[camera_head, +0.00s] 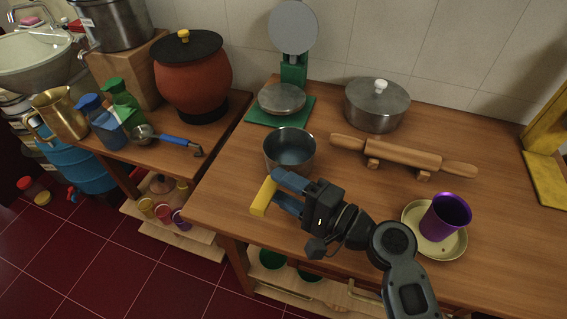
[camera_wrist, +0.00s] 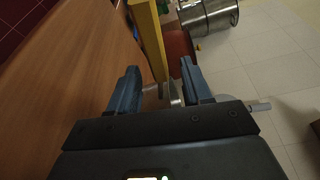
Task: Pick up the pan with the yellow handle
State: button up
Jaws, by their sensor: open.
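The metal pan (camera_head: 290,158) sits on the wooden table near its left front edge. Its yellow handle (camera_head: 263,197) points toward the front left of the table. My gripper (camera_head: 274,191) is open, its blue fingers at the handle. In the wrist view, the yellow handle (camera_wrist: 150,40) extends up between the two open fingers (camera_wrist: 158,68). No firm contact shows, and part of the handle is hidden by the fingers in the head view.
A rolling pin (camera_head: 403,155) on its stand and a lidded pot (camera_head: 376,106) are right of the pan. A scale (camera_head: 281,98) stands behind it. A purple cup (camera_head: 444,217) on a plate (camera_head: 413,213) is near my arm.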

jog(key=x, duration=0.4)
jog(key=shift+s+a+p, duration=0.1)
jog(key=shift+a+p, duration=0.1)
jog(key=shift+p, duration=0.15)
grip_shut()
jog(key=shift+r, duration=0.1)
